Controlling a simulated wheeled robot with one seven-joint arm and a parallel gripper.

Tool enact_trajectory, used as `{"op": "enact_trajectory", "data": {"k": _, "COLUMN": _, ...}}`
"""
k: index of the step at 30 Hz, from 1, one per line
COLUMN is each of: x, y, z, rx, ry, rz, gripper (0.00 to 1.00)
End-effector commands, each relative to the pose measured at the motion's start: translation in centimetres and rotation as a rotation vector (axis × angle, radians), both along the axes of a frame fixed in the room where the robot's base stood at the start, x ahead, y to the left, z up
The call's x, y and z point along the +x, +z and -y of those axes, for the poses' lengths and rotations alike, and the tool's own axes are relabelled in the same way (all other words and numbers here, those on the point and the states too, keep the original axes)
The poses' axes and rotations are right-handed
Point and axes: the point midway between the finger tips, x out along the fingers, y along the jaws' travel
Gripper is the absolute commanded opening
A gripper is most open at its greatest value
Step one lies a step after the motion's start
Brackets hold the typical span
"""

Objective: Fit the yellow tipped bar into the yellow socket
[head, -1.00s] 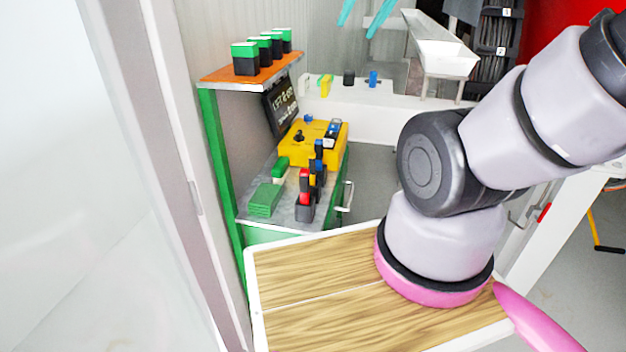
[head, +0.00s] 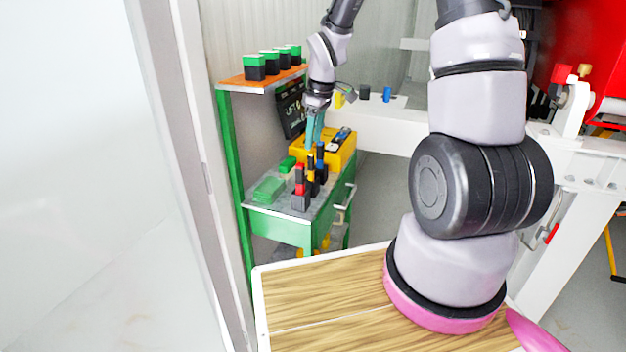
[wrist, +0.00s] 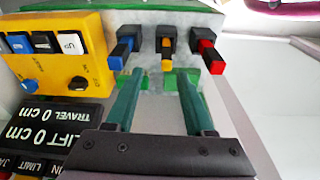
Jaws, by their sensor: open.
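Three dark upright pieces with red, yellow and blue parts stand in a row on the cart's grey top. The yellow-marked one (head: 311,169) is in the middle, and it also shows in the wrist view (wrist: 167,58). I cannot tell bar from socket on it, and I make out no separate yellow socket. My gripper (head: 315,143) points down above the cart, behind the row in the head view. In the wrist view its teal fingers (wrist: 160,80) are open and empty, apart from the pieces, with the yellow-marked one ahead between the tips.
The red (wrist: 206,62) and blue (wrist: 122,53) pieces flank the yellow one closely. A yellow control box (wrist: 62,45) and a dark display (wrist: 45,125) stand beside my gripper. Green blocks (head: 268,189) lie on the cart. A shelf (head: 235,82) with green-topped blocks is above.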

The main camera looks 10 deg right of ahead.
Motion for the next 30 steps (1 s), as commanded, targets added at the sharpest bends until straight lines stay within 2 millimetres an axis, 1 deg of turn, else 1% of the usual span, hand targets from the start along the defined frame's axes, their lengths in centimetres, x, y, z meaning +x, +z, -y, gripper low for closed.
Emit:
{"op": "enact_trajectory", "data": {"k": 1, "x": 0.2, "y": -0.9, "z": -0.2, "rx": 0.002, "ry": 0.023, "rz": -0.009, "gripper": 0.54}}
{"op": "enact_trajectory", "data": {"k": 5, "x": 0.4, "y": -2.2, "z": -0.5, "rx": 0.005, "ry": 0.057, "rz": -0.017, "gripper": 0.54}}
{"op": "enact_trajectory", "data": {"k": 13, "x": 0.4, "y": -5.0, "z": -0.8, "rx": 0.005, "ry": 0.059, "rz": -0.018, "gripper": 0.54}}
{"op": "enact_trajectory", "data": {"k": 18, "x": 0.2, "y": -7.6, "z": -1.0, "rx": 0.004, "ry": 0.059, "rz": -0.019, "gripper": 0.54}}
{"op": "enact_trajectory", "data": {"k": 21, "x": 0.4, "y": -8.8, "z": -1.1, "rx": 0.005, "ry": 0.056, "rz": -0.017, "gripper": 0.54}}
{"op": "enact_trajectory", "data": {"k": 24, "x": 0.5, "y": -9.3, "z": -1.2, "rx": 0.005, "ry": 0.056, "rz": -0.015, "gripper": 0.54}}
{"op": "enact_trajectory", "data": {"k": 30, "x": 0.5, "y": -9.3, "z": -1.2, "rx": 0.005, "ry": 0.056, "rz": -0.014, "gripper": 0.54}}
